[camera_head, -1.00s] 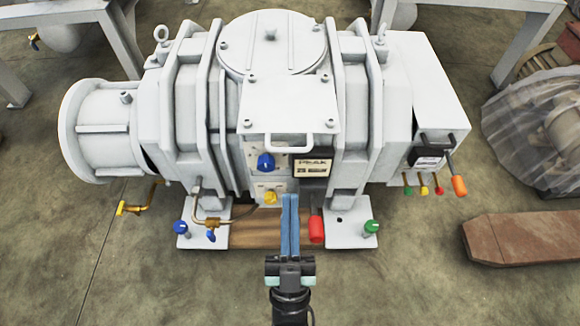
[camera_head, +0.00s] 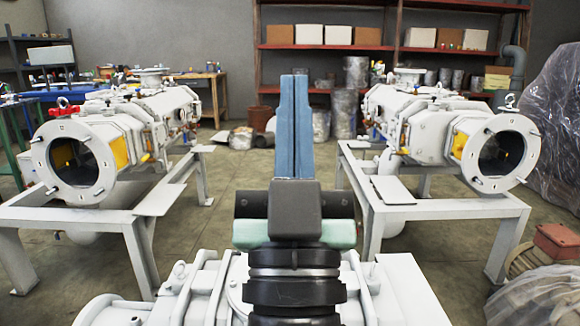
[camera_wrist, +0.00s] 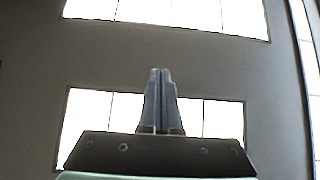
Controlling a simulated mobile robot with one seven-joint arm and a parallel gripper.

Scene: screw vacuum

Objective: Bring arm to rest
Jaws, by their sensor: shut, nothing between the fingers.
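My gripper (camera_head: 294,90) is raised upright in the middle of the head view, its two blue fingers pressed together and pointing up, with nothing between them. In the wrist view, my gripper (camera_wrist: 160,76) is also shut and points toward a wall with bright windows (camera_wrist: 160,115). The white vacuum machine (camera_head: 190,290) is below my arm at the bottom of the head view. My arm hides its middle, and the frame cuts off its lower part.
White machines on grey frames stand at the left (camera_head: 120,140) and right (camera_head: 440,130). Shelves with boxes (camera_head: 355,35) line the back wall. A plastic-wrapped load (camera_head: 550,120) is at the right edge. Open floor (camera_head: 230,190) lies between the frames.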

